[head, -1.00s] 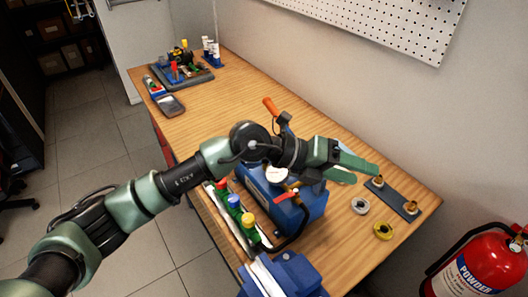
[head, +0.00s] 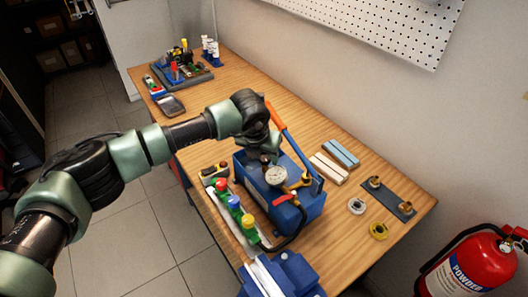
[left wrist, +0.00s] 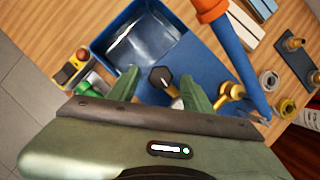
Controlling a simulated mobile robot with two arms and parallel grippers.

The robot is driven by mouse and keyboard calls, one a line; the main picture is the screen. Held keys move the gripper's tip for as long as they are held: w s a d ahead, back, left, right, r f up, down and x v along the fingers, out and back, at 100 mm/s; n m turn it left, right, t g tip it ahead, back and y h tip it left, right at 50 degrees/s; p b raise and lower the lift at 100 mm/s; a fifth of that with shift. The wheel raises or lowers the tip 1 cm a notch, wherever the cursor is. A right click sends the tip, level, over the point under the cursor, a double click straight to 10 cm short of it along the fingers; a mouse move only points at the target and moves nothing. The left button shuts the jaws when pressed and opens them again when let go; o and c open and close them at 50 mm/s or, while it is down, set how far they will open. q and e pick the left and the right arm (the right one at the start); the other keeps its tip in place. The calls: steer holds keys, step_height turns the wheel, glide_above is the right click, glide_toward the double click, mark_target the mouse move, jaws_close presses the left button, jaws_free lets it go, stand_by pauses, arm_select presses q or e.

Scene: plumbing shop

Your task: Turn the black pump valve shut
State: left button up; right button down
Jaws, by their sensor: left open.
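The blue pump (head: 300,207) stands on the wooden bench, with a round white gauge (head: 276,175) and an orange-tipped blue handle (head: 274,113). In the left wrist view a black valve knob (left wrist: 161,77) with a pale pointer sits on the blue pump body (left wrist: 210,68). My left gripper (left wrist: 158,74) is open, its two green fingers on either side of the knob, with visible gaps. I cannot tell how far above the knob the fingertips are. In the head view my left gripper (head: 268,150) points down over the pump and hides the knob.
The handle (left wrist: 232,55) rises close beside the gripper. Brass fittings (left wrist: 232,92) lie to the knob's right, and an open blue tank (left wrist: 140,40) to its left. A fire extinguisher (head: 470,265) stands at right.

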arm_select(q)
steer(key=shift+d+f, duration=0.1)
steer(key=shift+f, duration=0.3)
